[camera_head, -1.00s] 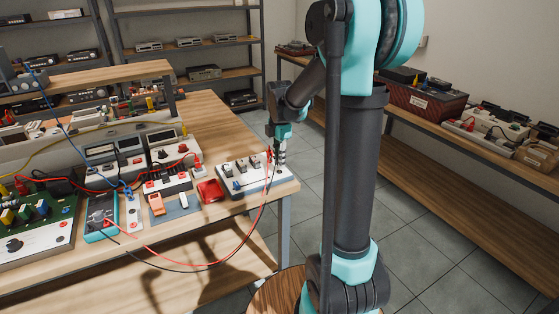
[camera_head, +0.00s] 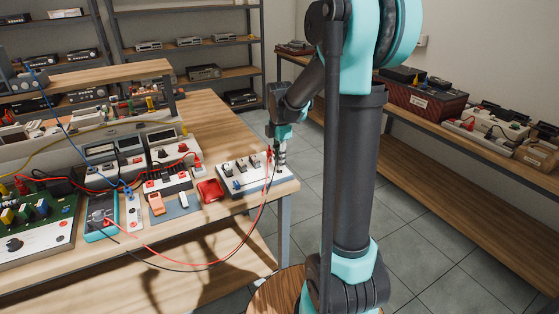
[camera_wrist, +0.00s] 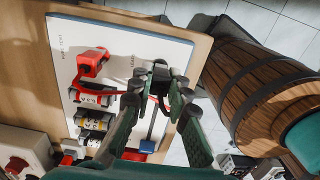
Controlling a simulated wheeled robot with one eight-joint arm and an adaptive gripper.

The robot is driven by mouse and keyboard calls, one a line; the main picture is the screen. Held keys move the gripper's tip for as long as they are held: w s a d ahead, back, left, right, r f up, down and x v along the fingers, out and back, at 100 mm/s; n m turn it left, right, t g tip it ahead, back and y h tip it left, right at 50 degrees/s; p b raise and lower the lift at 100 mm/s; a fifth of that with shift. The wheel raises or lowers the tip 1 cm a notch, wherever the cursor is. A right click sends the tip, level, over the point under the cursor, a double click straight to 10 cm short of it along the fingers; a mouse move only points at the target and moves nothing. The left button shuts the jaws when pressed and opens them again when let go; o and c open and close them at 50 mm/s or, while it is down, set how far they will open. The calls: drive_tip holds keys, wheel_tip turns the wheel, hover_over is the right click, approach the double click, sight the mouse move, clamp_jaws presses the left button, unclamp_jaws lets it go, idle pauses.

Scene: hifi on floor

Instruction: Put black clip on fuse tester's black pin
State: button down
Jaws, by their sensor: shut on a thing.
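The fuse tester (camera_head: 262,184) is a white board at the right corner of the bench, and it fills the middle of the wrist view (camera_wrist: 125,45). A red clip (camera_wrist: 92,62) sits on the board's left side in the wrist view. My gripper (camera_wrist: 157,76) points down over the board's right part, shut on the black clip (camera_wrist: 160,72). The black pin is hidden beneath the clip and fingers, so I cannot tell whether they touch. In the head view, my gripper (camera_head: 281,164) is at the tester's right end.
Red and black leads hang in a loop off the bench front from the teal multimeter (camera_head: 101,228). Fuses (camera_wrist: 95,122) lie along the board's left side. A wooden barrel (camera_wrist: 265,95) stands beyond the bench edge. A red tray (camera_head: 210,191) is left of the tester.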

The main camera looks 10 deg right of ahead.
drive_tip(key=shift+f, duration=0.55)
idle(0.5)
drive_tip(key=c, duration=1.4)
unclamp_jaws()
drive_tip(key=shift+o, duration=0.2)
drive_tip(key=shift+r, duration=0.1)
wheel_tip(320, 180, up, 12)
